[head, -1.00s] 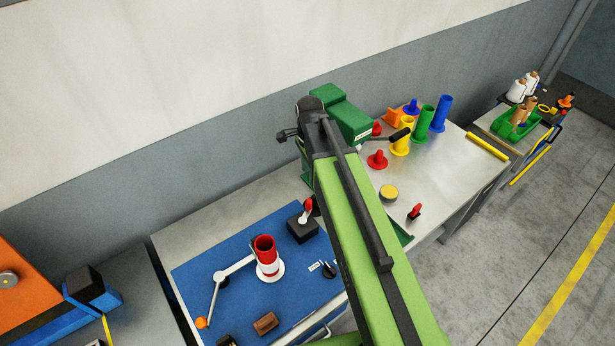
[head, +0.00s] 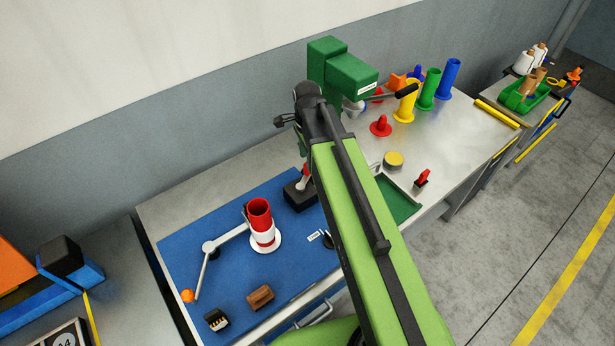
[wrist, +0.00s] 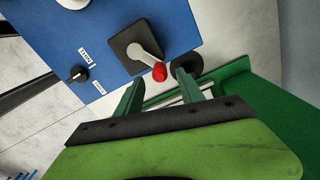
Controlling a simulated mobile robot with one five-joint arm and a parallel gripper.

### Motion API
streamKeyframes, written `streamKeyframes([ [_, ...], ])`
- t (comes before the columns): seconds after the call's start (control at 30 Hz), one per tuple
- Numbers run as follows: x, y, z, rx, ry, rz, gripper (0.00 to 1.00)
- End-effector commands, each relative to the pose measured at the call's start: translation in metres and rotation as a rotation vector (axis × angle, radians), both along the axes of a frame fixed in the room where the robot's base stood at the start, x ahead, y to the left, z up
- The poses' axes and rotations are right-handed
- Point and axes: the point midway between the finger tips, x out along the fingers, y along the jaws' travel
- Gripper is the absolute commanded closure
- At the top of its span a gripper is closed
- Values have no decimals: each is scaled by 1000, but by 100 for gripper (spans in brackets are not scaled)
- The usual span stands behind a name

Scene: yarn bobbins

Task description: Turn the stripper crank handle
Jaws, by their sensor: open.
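A green machine (head: 345,75) with a small white label stands at the back of the bench in the head view. A crank-like rod with a black grip (head: 405,90) shows to its right; I cannot read the label. A grey lever with a red knob (wrist: 159,72) stands on a black box (wrist: 130,50) on the blue mat. The same black box (head: 297,197) is partly behind my arm in the head view. My gripper (wrist: 158,78) is open, its green fingers either side of the red knob in the wrist view. Contact cannot be told. My arm hides the fingers in the head view.
A green tray (head: 400,203) lies right of my arm. Yellow, green and blue tubes (head: 449,75) and red pegs stand at the back right.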

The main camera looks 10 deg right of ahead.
Motion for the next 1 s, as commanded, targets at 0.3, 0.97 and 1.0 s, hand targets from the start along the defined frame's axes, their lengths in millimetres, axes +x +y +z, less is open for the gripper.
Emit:
streamKeyframes([
  [0.3, 0, -1, -48, 0, 0, -1, 55],
  [0.97, 0, -1, -46, 0, 0, -2, 100],
  [1.0, 0, -1, -46, 0, 0, -2, 100],
])
